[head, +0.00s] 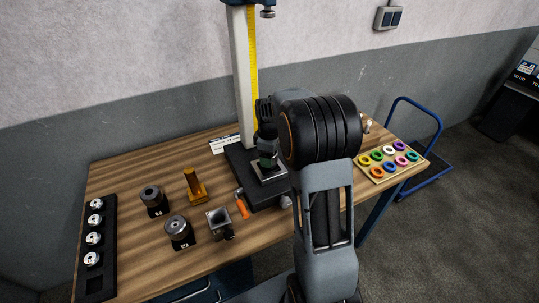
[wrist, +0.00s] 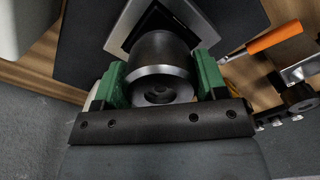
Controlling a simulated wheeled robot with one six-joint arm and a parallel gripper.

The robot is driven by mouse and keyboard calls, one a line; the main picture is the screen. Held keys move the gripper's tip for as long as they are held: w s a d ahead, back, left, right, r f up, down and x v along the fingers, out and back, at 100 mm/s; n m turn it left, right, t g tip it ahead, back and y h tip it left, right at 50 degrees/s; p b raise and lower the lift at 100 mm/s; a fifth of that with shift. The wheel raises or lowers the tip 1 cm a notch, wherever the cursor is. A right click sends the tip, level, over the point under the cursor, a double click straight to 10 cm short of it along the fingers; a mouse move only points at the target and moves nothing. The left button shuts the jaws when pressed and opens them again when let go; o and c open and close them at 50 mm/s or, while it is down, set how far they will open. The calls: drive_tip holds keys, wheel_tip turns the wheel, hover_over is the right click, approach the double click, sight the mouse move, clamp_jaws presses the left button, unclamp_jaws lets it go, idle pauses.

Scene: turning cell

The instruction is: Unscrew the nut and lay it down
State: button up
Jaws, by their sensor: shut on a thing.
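My gripper (head: 267,160) is over the square metal plate (head: 270,171) of the dark stand. In the wrist view, the green fingers of my gripper (wrist: 161,76) are shut on a dark cylindrical part (wrist: 160,50) with a round recess in its near end. The square metal plate (wrist: 122,28) is behind this part; I cannot tell whether they touch. A brass-coloured threaded-looking post (head: 194,183) on a flat base stands on the table left of the stand. I cannot make out a separate nut on it.
Two dark round pieces (head: 153,200) (head: 179,231) and a metal block (head: 220,222) stand left on the wooden table (head: 125,172). An orange-handled tool (head: 242,209) lies by the stand. A black strip (head: 82,262) holds several shiny pieces. A tray (head: 376,177) of coloured rings is right.

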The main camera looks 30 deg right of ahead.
drive_tip(key=n, duration=0.3)
drive_tip(key=shift+a+f, duration=0.1)
drive_tip(key=shift+a, duration=0.1)
drive_tip(key=shift+n, duration=0.8)
drive_tip(key=n, duration=0.3)
drive_tip(key=shift+f, duration=0.1)
drive_tip(key=shift+s, duration=0.1)
drive_tip(key=shift+n, duration=1.2)
